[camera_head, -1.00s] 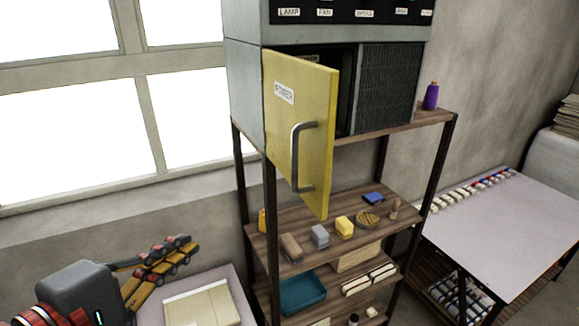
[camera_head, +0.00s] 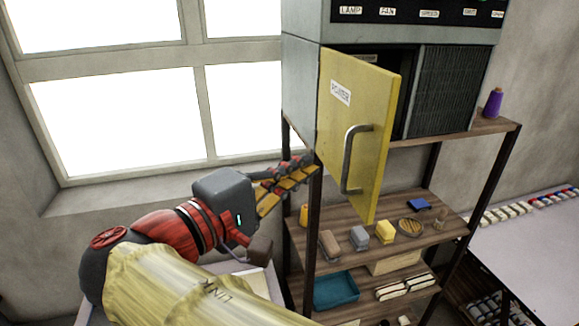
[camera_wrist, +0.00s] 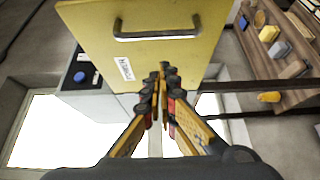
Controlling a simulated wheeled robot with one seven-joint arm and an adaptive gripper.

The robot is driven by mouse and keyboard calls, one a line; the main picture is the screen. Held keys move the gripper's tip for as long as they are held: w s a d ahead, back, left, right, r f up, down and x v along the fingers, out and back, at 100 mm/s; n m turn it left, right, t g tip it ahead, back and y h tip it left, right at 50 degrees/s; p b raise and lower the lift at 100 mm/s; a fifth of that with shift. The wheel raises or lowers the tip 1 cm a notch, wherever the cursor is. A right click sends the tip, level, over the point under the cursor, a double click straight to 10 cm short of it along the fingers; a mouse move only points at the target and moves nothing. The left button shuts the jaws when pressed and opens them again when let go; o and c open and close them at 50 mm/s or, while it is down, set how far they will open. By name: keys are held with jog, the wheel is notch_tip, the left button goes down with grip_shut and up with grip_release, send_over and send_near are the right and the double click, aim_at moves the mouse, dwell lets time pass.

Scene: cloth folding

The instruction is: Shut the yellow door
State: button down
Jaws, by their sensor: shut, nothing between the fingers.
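The yellow door (camera_head: 358,115) hangs open from the grey cabinet (camera_head: 300,95), swung out toward me, with the dark inside showing behind its free edge. It has a "POWER"-like label and a grey bar handle (camera_head: 350,160). My gripper (camera_head: 310,162) is shut and empty, at the left of the door near the shelf's front post. In the wrist view the fingers (camera_wrist: 160,75) overlap the lower part of the door (camera_wrist: 190,55), with the handle (camera_wrist: 155,33) farther up. I cannot tell whether the fingertips touch the door.
The cabinet stands on a wooden shelf rack (camera_head: 410,235) holding small blocks, a teal tray (camera_head: 336,290) and other items. A purple bottle (camera_head: 493,102) stands right of the cabinet. A window (camera_head: 120,120) is at left, a pale table (camera_head: 530,255) at right.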

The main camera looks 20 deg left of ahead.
jog(key=d, duration=0.1)
jog(key=w+d, duration=0.1)
jog(key=d, duration=0.1)
jog(key=shift+d, duration=0.2)
dwell(0.3)
